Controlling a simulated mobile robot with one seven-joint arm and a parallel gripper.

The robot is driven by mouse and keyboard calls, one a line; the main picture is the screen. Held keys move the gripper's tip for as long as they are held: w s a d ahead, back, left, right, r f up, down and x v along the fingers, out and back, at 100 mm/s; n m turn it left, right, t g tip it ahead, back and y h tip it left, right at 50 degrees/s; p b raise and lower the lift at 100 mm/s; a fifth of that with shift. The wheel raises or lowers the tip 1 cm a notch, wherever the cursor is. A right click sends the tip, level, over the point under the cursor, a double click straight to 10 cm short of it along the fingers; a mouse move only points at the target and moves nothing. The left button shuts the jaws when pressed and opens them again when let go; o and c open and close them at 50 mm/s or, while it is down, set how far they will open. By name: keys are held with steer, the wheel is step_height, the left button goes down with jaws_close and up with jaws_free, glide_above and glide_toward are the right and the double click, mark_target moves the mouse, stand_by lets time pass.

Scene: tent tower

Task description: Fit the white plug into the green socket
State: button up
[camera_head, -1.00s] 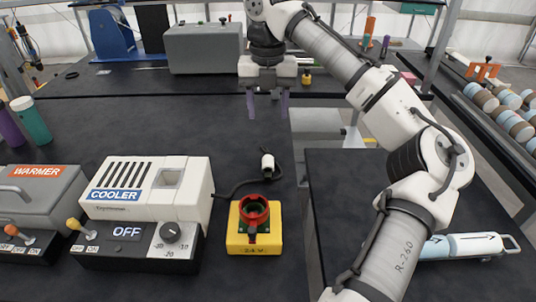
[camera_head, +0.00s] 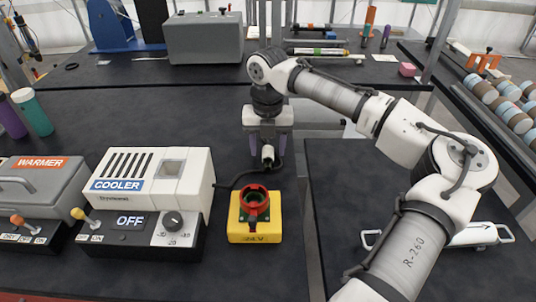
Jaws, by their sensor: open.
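The white plug (camera_head: 267,155) lies on the dark table behind the socket, with its black cord leading left to the cooler. The socket (camera_head: 256,202) is a red ring with a dark green inside, on a yellow block marked 24 V. My gripper (camera_head: 268,148) points down over the plug with its purple fingers open, one on each side of it. I cannot tell whether the fingers touch the plug. The socket looks empty.
The white cooler (camera_head: 150,170), reading OFF, stands left of the socket, and the grey warmer (camera_head: 40,175) is further left. Purple and green cylinders (camera_head: 33,112) stand at the far left. A grey box (camera_head: 205,40) sits at the back. The table behind the cooler is clear.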

steer(key=shift+f, duration=0.2)
steer(key=c, duration=1.1)
